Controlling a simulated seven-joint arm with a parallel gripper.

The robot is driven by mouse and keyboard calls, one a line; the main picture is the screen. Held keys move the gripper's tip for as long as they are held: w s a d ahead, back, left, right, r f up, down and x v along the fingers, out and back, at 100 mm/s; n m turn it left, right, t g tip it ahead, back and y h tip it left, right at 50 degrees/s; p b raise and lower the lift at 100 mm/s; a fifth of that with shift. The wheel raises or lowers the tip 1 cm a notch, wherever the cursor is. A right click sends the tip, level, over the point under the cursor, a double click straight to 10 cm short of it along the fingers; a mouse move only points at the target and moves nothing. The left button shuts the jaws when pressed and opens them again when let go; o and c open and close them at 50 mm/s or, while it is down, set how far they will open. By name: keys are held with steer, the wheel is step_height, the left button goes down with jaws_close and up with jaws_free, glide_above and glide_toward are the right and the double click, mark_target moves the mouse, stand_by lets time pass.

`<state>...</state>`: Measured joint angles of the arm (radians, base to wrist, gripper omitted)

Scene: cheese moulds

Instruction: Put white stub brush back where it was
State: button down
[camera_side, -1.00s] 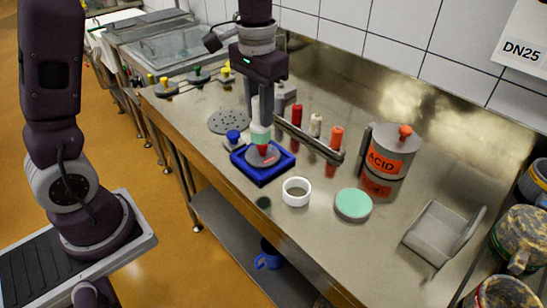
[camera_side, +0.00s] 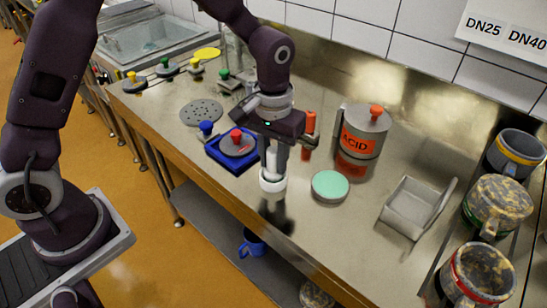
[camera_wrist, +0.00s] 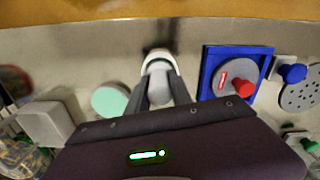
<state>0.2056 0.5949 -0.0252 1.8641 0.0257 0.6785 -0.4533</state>
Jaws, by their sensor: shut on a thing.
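My gripper (camera_side: 273,168) points down and is shut on the white stub brush (camera_side: 271,160), which stands upright between the fingers. The brush is at the small white ring-shaped cup (camera_side: 272,184), its lower end at or inside the rim; I cannot tell whether it rests on the bottom. In the wrist view, the brush's pale end (camera_wrist: 160,67) shows between the fingers, with the white cup rim (camera_wrist: 155,53) around it. The blue tray (camera_side: 229,168), holding a grey disc with a red knob (camera_side: 236,137), is left of the gripper.
A mint-green round disc (camera_side: 330,186) lies just right of the cup. The acid can (camera_side: 364,131) and an orange-topped piece (camera_side: 309,124) stand behind; my gripper hides part of the rack. A metal scoop tray (camera_side: 418,207) is further right. The bench's front edge is close.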

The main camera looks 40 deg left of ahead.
steer(key=shift+f, duration=0.1)
steer(key=c, duration=1.1)
jaws_free()
steer(key=shift+c, duration=0.2)
step_height(320, 180, up, 12)
steer(key=shift+s+r, duration=0.1)
steer(key=shift+r, duration=0.15)
steer(key=s+a+r+t, duration=0.2)
steer(key=s+a+r, duration=0.3)
steer(key=s+r, duration=0.25)
steer(key=s+a+f+m+t, duration=0.1)
steer(key=s+a+m+t, duration=0.1)
steer(key=s, duration=1.2)
steer(key=shift+s+a+f+t, duration=0.15)
steer(key=shift+a+f+t, duration=0.05)
steer(key=shift+a+t, duration=0.55)
